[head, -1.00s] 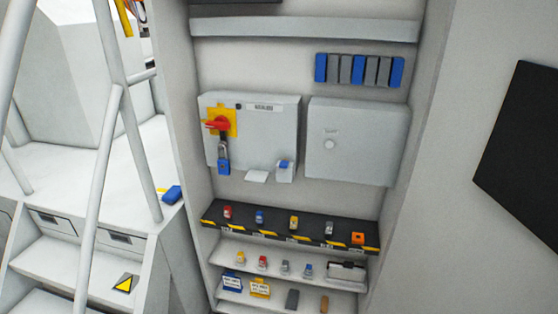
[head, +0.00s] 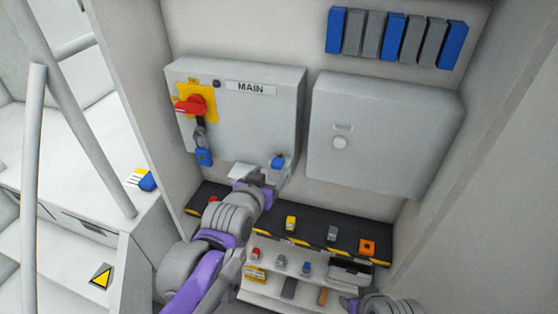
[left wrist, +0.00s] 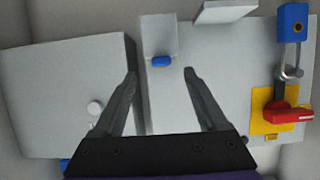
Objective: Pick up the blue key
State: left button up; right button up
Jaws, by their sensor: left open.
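A small blue piece, which looks like the blue key (head: 278,161), sits at a small grey holder (head: 284,176) below the lower right of the MAIN box. In the left wrist view the blue key (left wrist: 161,61) shows between and just beyond the fingertips. My left gripper (left wrist: 160,75) is open and empty, its fingers on either side of the key's line. In the head view my left gripper (head: 262,186) is just below and left of the key, partly hidden by its own wrist. Part of my right arm shows at the bottom; its jaws are unclear.
The MAIN box (head: 245,110) carries a red switch handle (head: 192,105) with a blue padlock (head: 204,157) hanging below. A second grey box (head: 385,130) stands to the right. Below is a black shelf (head: 345,237) with several small locks. Stairs and rails are at left.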

aim_at(276, 165)
pick_arm(q)
jog(key=x, duration=0.5)
jog(key=shift+w+a+r, duration=0.1)
jog(key=shift+r, duration=0.1)
grip_shut()
